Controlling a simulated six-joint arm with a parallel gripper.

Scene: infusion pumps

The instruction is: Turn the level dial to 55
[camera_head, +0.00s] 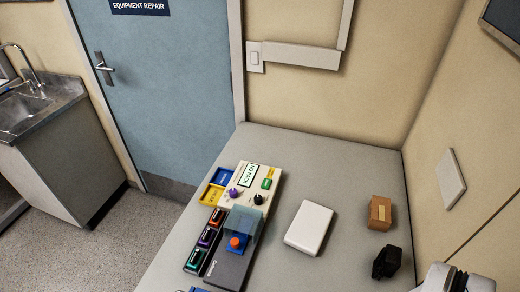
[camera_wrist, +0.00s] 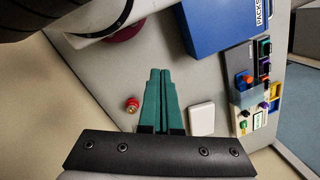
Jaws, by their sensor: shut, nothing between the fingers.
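The pump panel (camera_head: 262,176) lies on the table, cream-coloured, with a small screen, a purple knob (camera_head: 233,193) and a black knob (camera_head: 258,199). Their labels and scale marks are too small to read, so I cannot tell which is the level dial or its setting. The panel also shows at the right of the wrist view (camera_wrist: 260,119), small and partly behind a clear cover. My gripper (camera_wrist: 160,72) has teal fingers, shut and empty, over bare table, well apart from the panel. The fingers are not seen in the head view.
Beside the panel are a clear cover over a red button (camera_head: 236,242) and several coloured modules (camera_head: 208,237). A white box (camera_head: 309,228), a brown box (camera_head: 380,212) and a black object (camera_head: 386,262) stand to the right. A blue box (camera_wrist: 222,22) shows in the wrist view.

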